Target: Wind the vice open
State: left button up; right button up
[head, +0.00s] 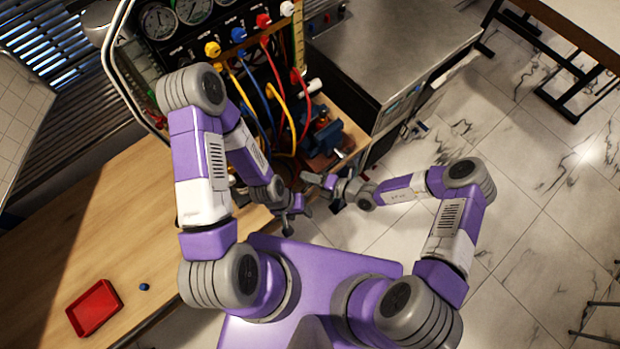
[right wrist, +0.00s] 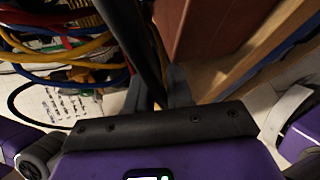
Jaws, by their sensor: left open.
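The blue vice (head: 327,138) is bolted at the bench edge in the head view, with a metal end pointing toward me. Its handle is too small to make out. My right gripper (head: 314,180) is just below the vice, apart from its body in the picture. In the right wrist view my right gripper (right wrist: 158,92) shows grey fingertips beside a dark bar; I cannot tell whether they grip it. My left gripper (head: 292,216) is open, lower and to the left of the right one, with nothing seen in it.
A gauge panel (head: 185,22) with yellow, blue and red hoses (head: 275,85) stands behind the vice. The hoses hang close to its left side. A steel-topped cabinet (head: 400,50) is to the right. A red tray (head: 94,308) and a small blue ball (head: 144,287) lie on the wooden bench.

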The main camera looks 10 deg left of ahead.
jog(key=shift+o, duration=1.2)
jog(key=shift+w+a, duration=0.1)
jog(key=shift+a, duration=0.1)
jog(key=shift+d, duration=0.15)
jog(key=v, duration=0.7)
jog(key=shift+d+b, duration=0.2)
jog(key=shift+b, duration=0.1)
